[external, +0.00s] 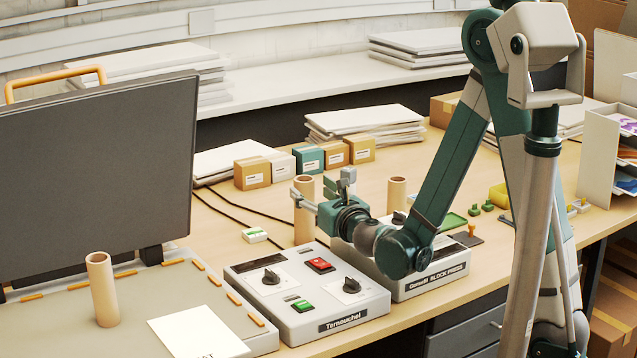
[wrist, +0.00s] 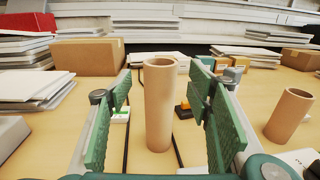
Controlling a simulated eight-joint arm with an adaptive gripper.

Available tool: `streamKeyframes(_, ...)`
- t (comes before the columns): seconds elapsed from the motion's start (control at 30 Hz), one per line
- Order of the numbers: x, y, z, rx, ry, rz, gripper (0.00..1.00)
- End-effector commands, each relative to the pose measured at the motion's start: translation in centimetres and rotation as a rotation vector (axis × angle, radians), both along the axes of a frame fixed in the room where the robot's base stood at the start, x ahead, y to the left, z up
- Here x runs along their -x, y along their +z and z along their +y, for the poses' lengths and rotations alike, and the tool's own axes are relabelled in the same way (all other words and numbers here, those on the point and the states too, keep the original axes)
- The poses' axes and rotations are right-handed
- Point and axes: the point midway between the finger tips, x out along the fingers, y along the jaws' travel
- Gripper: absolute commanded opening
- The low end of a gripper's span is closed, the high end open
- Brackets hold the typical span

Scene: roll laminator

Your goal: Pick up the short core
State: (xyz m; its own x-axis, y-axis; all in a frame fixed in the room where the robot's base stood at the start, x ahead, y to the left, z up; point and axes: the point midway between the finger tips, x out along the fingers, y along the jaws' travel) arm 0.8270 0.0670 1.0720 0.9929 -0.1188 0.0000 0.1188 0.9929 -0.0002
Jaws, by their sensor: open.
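Three tan cardboard cores stand upright. One core (external: 304,212) stands just ahead of my gripper (external: 322,195); in the wrist view this core (wrist: 160,112) rises between the open green finger pads (wrist: 163,85), with visible space on both sides. A second core (external: 396,190) stands to its right, its lower part hidden by a control box; in the wrist view a core at right (wrist: 290,115) looks shorter and stands outside the fingers. A third core (external: 102,290) stands at the far left on the grey laminator bed. My gripper is open and holds nothing.
A control box with knobs (external: 308,295) and a second box (external: 430,270) lie below my arm. A dark monitor (external: 95,180) blocks the left. Small cartons (external: 307,160) and paper stacks (external: 365,118) stand behind. Black cables cross the table near the cores.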

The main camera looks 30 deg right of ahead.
Motion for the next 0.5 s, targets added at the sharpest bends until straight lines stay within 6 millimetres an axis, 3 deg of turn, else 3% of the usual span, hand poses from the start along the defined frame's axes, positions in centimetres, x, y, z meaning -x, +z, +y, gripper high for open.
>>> streamKeyframes(0.33,-0.2,0.0,0.0,0.0,0.0,0.0,0.51)
streamKeyframes(0.5,-1.2,0.0,-0.2,0.0,-0.001,0.0,0.51)
